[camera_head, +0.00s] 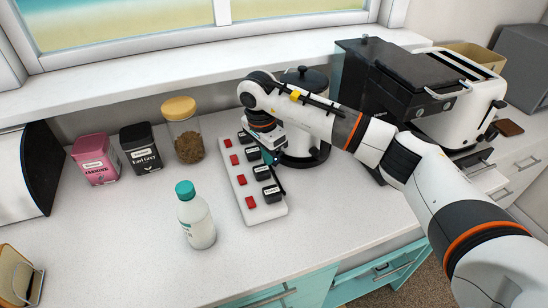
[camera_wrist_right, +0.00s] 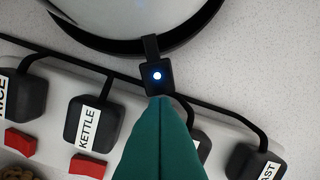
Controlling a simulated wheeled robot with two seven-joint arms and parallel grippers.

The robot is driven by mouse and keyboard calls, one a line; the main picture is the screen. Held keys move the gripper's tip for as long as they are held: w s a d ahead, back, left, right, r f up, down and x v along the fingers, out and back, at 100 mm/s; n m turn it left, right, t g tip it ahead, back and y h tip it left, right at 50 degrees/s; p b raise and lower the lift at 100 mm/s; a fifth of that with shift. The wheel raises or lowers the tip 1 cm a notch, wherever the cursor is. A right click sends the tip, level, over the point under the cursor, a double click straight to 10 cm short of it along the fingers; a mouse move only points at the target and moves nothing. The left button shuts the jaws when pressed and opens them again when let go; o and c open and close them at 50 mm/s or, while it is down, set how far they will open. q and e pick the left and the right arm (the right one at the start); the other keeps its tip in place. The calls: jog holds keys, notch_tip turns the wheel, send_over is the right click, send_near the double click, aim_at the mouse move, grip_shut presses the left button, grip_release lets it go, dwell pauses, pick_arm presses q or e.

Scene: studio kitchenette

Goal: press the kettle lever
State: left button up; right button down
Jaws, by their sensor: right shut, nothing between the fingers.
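The kettle (camera_head: 303,140) stands on the counter behind the power strip, partly hidden by my right arm. It has a dark lid and a black base. In the wrist view its white lower body (camera_wrist_right: 125,12) fills the top. The kettle lever (camera_wrist_right: 152,48) is a black tab sticking out from the kettle, with a lit blue light on its end. My right gripper (camera_head: 270,157) is shut and empty, pointing down beside the kettle. Its teal fingertips (camera_wrist_right: 160,100) are at the end of the lever; I cannot tell whether they touch. My left gripper is not in view.
A white power strip (camera_head: 241,190) with red switches and several black plugs lies beneath my gripper. One plug is labelled KETTLE (camera_wrist_right: 90,125). A white bottle (camera_head: 197,222) stands to the left. A toaster (camera_head: 450,100) and coffee machine (camera_head: 385,75) stand right.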

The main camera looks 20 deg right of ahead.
jog(key=shift+s+a+r, duration=0.2)
jog(key=shift+a, duration=0.4)
jog(key=shift+d+f, duration=0.1)
jog(key=shift+w+r+p, duration=0.2)
jog(key=shift+r+p, duration=0.2)
jog(key=shift+r, duration=0.35)
jog(key=r+p, duration=0.1)
jog(key=r, duration=0.1)
jog(key=r+p, duration=0.1)
jog(key=r, duration=0.1)
jog(key=r+p, duration=0.1)
jog(key=r, duration=0.1)
jog(key=shift+s+a+r, duration=0.15)
jog(key=shift+s+a, duration=0.2)
jog(key=shift+a, duration=0.05)
jog(key=shift+w+d, duration=0.15)
jog(key=shift+d, duration=0.3)
